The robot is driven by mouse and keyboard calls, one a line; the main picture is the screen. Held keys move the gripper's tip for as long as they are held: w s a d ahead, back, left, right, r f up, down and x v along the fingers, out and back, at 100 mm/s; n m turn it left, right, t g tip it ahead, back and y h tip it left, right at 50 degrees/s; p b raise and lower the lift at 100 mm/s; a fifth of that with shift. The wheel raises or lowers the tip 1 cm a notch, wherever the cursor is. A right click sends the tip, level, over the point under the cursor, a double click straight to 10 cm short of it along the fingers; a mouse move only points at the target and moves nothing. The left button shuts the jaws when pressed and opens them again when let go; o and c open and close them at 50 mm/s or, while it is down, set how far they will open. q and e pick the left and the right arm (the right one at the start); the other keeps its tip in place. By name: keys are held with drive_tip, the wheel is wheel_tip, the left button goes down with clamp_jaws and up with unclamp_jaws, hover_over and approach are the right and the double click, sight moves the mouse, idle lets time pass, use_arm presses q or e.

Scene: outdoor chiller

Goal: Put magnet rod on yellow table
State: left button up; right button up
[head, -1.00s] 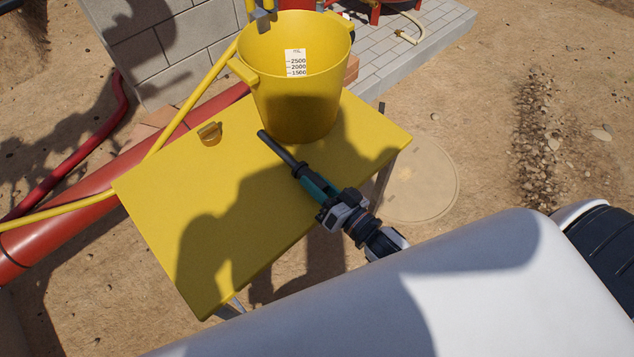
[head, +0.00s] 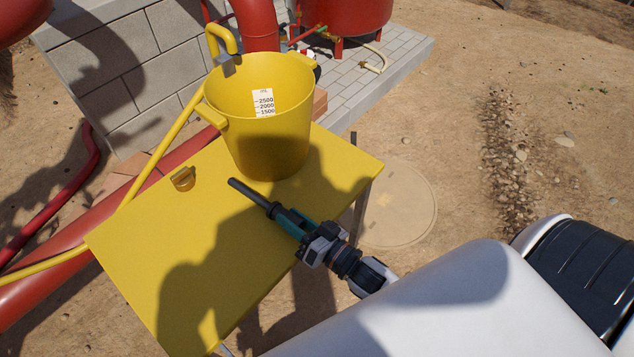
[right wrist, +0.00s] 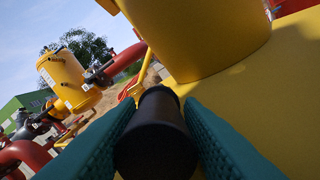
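The magnet rod (head: 251,193) is a thin dark rod sticking out of my right gripper (head: 288,219). In the right wrist view its thick black end (right wrist: 156,135) sits between the two teal fingers, which are closed on it. The rod points toward the back left, over the yellow table (head: 150,245), in front of the yellow bucket. I cannot tell whether it touches the tabletop. The table also fills the right of the right wrist view (right wrist: 285,95). My left gripper is in neither view.
A yellow bucket (head: 265,140) with a volume scale stands at the table's back. A small yellow-brown item (head: 183,179) lies left of the rod. Red pipes (head: 60,275) and a block wall (head: 125,75) are behind and left. The table's left part is clear.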

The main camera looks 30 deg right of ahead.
drive_tip(key=b+v, duration=0.1)
drive_tip(key=v, duration=1.1)
drive_tip(key=shift+d, duration=0.15)
drive_tip(key=s+d+f+n+g+h, duration=0.1)
drive_tip(key=s+f+g+h, duration=0.15)
drive_tip(key=f, duration=0.75)
drive_tip(key=s+d+f+g+h, duration=0.1)
drive_tip(key=d+f+g, duration=0.15)
drive_tip(key=f, duration=0.75)
drive_tip(key=s+d+f+n+g+h, duration=0.1)
drive_tip(key=s+f+g+h, duration=0.15)
drive_tip(key=f, duration=0.85)
drive_tip(key=s+f+n+g, duration=0.3)
drive_tip(key=s+f+g, duration=0.5)
drive_tip(key=s+f, duration=0.6)
drive_tip(key=shift+s+a+g, duration=0.35)
drive_tip(key=shift+s+a, duration=0.15)
drive_tip(key=shift+s, duration=0.6)
